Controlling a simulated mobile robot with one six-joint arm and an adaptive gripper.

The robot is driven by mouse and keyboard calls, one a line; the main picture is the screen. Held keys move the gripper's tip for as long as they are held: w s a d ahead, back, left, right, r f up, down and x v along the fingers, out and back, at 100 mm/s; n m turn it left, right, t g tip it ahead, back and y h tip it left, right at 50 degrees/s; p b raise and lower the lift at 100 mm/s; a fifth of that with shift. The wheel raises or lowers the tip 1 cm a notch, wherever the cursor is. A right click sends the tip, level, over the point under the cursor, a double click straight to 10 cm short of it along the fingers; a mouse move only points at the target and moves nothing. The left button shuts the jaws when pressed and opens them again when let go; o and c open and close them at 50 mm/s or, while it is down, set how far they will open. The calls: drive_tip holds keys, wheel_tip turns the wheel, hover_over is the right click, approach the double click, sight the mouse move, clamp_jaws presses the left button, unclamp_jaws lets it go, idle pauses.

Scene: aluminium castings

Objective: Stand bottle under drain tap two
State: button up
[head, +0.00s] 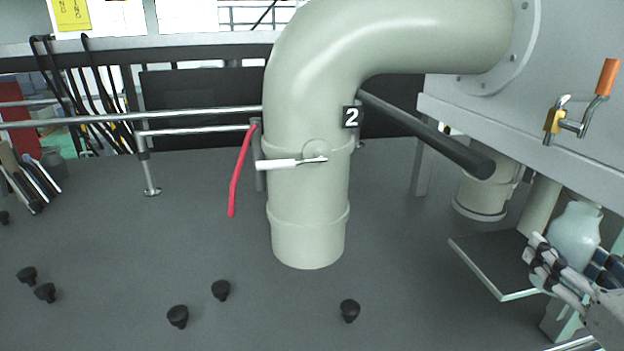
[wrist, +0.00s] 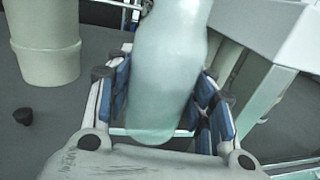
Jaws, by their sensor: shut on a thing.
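A pale translucent bottle (head: 575,234) is in my gripper (head: 568,262) at the lower right of the head view. In the wrist view the bottle (wrist: 168,75) stands between the two blue-padded fingers of my gripper (wrist: 163,92), which is shut on it. The bottle looks close to upright in the head view, and the fingers hide its lower part there. A black label "2" (head: 351,117) is on a thick cream elbow pipe (head: 308,205), whose lower end opens downward. A white lever (head: 290,163) crosses this pipe. The bottle is to its right, apart from it.
A metal-edged flat plate (head: 490,262) is left of my gripper. A red lever (head: 239,172) hangs left of the pipe. Several black knobs (head: 178,316) dot the grey floor surface (head: 120,240).

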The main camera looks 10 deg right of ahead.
drive_tip(key=w, duration=0.3)
drive_tip(key=w+d, duration=0.1)
drive_tip(key=w, duration=0.7)
drive_tip(key=shift+d+f+b, duration=0.1)
drive_tip(key=shift+d+b, duration=0.2)
drive_tip(key=shift+b, duration=0.05)
drive_tip(key=shift+s+f+b, duration=0.1)
drive_tip(key=shift+f+b, duration=0.95)
drive_tip(key=shift+f, duration=0.6)
drive_tip(key=shift+f, duration=0.2)
drive_tip(key=o, duration=1.1)
drive_tip(key=shift+c, duration=0.2)
